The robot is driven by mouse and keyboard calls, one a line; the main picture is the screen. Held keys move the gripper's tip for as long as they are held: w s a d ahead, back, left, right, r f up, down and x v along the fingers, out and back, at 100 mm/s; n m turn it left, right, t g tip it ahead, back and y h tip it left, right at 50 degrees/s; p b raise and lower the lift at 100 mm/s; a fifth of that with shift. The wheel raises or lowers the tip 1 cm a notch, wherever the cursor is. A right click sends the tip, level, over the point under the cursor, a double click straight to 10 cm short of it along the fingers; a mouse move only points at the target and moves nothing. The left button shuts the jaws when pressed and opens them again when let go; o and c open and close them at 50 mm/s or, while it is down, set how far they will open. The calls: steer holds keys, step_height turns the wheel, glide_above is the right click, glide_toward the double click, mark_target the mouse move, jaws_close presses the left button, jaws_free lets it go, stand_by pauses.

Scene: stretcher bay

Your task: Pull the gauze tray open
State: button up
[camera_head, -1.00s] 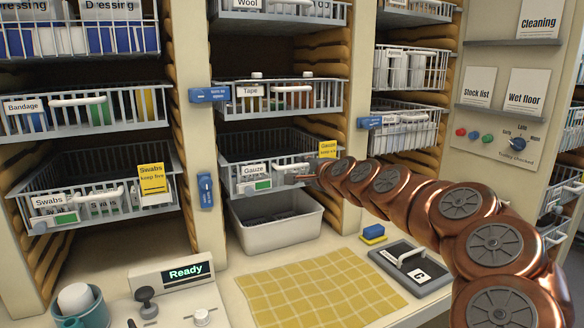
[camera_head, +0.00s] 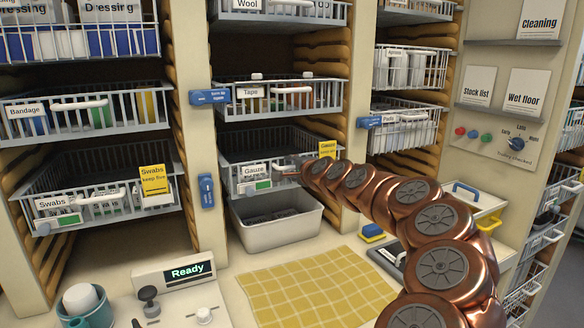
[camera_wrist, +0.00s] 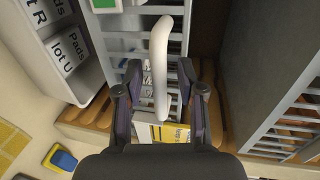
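The gauze tray (camera_head: 240,187) is a grey wire basket in the middle column, with a "Gauze" label (camera_head: 254,170), a green tag and a yellow card (camera_head: 327,149). It sits in its bay above a pale bin. My gripper (camera_head: 292,170) is at the right part of its front, mostly hidden by my copper arm in the head view. In the wrist view, the white handle (camera_wrist: 160,62) of the tray runs between the two dark fingers of my gripper (camera_wrist: 159,72). The fingers stand apart, with gaps visible beside the handle.
The pale bin (camera_head: 272,234) stands directly below the gauze tray. The tape tray (camera_head: 285,112) is above it and the swabs tray (camera_head: 95,215) is to the left. A blue latch (camera_head: 206,190) is on the left post. A yellow cloth (camera_head: 315,287) lies flat on the counter in front.

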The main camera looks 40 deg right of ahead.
jaws_close()
stand_by(0.6)
